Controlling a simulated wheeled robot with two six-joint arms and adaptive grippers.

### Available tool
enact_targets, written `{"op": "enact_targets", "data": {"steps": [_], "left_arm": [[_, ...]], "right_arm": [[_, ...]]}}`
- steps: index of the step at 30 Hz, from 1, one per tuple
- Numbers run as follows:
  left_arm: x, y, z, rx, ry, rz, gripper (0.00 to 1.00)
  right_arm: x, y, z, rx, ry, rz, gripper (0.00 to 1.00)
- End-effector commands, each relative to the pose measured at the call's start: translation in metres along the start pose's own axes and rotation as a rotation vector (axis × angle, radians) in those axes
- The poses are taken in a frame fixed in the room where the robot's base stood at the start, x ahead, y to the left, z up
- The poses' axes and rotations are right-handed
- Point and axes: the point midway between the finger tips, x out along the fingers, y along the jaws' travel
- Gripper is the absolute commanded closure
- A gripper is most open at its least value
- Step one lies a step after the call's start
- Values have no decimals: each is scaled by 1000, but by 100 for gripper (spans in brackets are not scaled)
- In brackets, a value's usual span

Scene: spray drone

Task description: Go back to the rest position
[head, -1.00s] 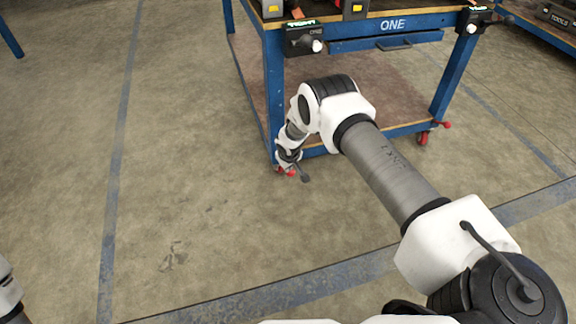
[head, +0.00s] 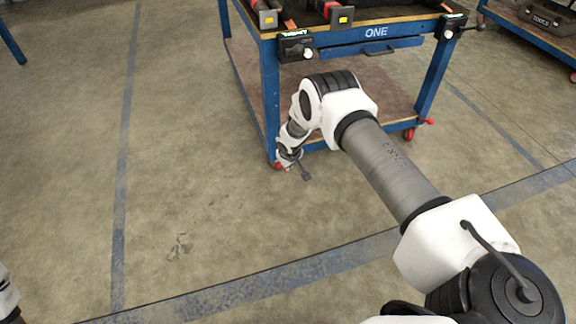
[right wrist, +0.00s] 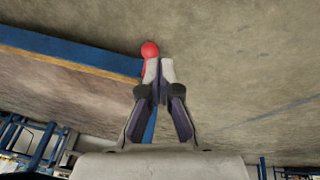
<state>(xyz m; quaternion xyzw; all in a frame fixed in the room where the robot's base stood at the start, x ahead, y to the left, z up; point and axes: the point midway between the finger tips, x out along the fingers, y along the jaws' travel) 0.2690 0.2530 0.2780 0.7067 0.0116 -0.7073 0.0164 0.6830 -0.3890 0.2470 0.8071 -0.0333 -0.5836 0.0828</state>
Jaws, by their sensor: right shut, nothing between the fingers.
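My right arm reaches out from the lower right in the head view. Its gripper (head: 303,173) is low by the near left leg of the blue cart (head: 270,105). In the right wrist view my right gripper (right wrist: 159,68) is shut and empty, its fingertips together. A red knob (right wrist: 150,49) shows just beyond the tips; I cannot tell whether they touch it. Only a piece of my left arm shows at the lower left edge of the head view; its gripper is out of sight.
The cart, marked ONE, has a lower shelf (head: 365,95), red caster parts (head: 410,134) and tools on top. Another blue table (head: 530,28) stands at the upper right. The concrete floor (head: 190,170) at the left and front is open, with blue painted lines.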

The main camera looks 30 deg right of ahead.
Motion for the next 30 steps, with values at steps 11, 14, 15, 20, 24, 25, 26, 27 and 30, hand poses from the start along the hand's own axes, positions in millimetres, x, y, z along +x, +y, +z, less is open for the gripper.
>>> {"op": "enact_targets", "data": {"steps": [11, 14, 15, 20, 24, 25, 26, 27, 30], "left_arm": [[0, 0, 0, 0, 0, 0, 60], [0, 0, 0, 0, 0, 0, 60], [0, 0, 0, 0, 0, 0, 60], [0, 0, 0, 0, 0, 0, 60], [0, 0, 0, 0, 0, 0, 60], [0, 0, 0, 0, 0, 0, 60], [0, 0, 0, 0, 0, 0, 60], [0, 0, 0, 0, 0, 0, 60], [0, 0, 0, 0, 0, 0, 60]], "right_arm": [[-4, 0, -6, -1, 10, 0, 100], [-10, -22, 5, -26, -23, -22, 100], [-11, -35, 25, -28, -63, -40, 100], [-30, -100, 137, -5, -220, -154, 100], [-69, -139, 234, 36, -320, -219, 100], [-78, -144, 251, 45, -336, -226, 100], [-88, -148, 268, 53, -351, -230, 100], [-100, -152, 287, 65, -367, -233, 100], [-132, -157, 331, 89, -403, -228, 100]]}}
